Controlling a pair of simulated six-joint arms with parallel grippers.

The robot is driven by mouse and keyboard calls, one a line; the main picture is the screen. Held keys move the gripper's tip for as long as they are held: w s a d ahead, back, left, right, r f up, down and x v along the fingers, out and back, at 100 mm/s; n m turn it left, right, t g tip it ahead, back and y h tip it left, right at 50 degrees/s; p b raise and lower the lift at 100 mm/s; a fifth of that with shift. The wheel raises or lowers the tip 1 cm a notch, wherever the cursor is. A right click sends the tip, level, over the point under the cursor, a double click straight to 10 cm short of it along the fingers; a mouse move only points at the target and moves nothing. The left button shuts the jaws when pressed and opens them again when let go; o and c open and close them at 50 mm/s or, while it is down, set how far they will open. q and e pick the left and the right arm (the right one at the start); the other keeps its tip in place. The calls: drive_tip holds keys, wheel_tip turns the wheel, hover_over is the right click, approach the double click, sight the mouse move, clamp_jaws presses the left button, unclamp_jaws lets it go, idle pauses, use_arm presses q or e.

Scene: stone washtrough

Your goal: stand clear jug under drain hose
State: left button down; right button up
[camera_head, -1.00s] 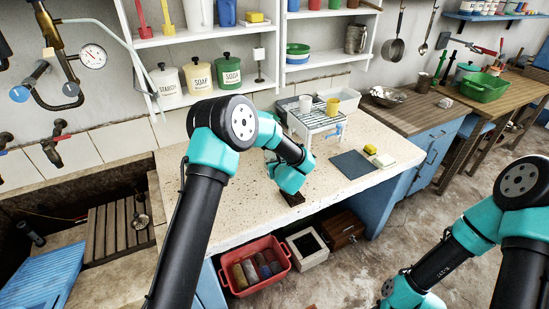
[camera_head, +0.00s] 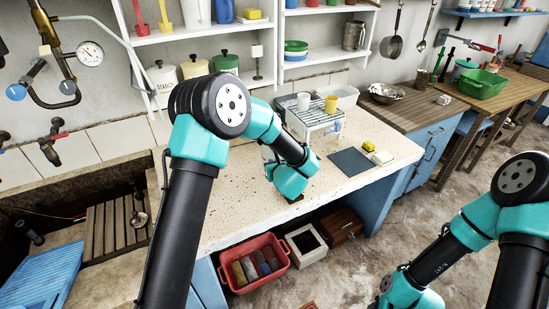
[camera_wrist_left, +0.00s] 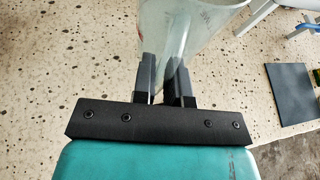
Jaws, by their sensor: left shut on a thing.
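The clear jug (camera_wrist_left: 192,25) is at the top of the left wrist view, above the speckled worktop (camera_wrist_left: 70,70). My left gripper (camera_wrist_left: 166,78) is shut on a narrow part of the jug, probably its handle. In the head view my left arm hides most or all of the jug, and the fingers do not show. A pale hose (camera_head: 132,50) runs down the wall at the upper left; I cannot tell whether it is the drain hose. My right arm is at the lower right, with its gripper out of frame.
A wire rack (camera_head: 313,117) with a white cup (camera_head: 303,101) and a yellow cup (camera_head: 331,104) stands on the worktop behind my left wrist. A dark mat (camera_head: 351,162) lies to its right.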

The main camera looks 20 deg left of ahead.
use_arm(q)
drive_tip(key=s+d, duration=0.2)
drive_tip(key=s, duration=0.7)
drive_tip(key=shift+d+r, duration=0.3)
drive_tip(key=shift+r, duration=0.1)
drive_tip(key=shift+a, duration=0.1)
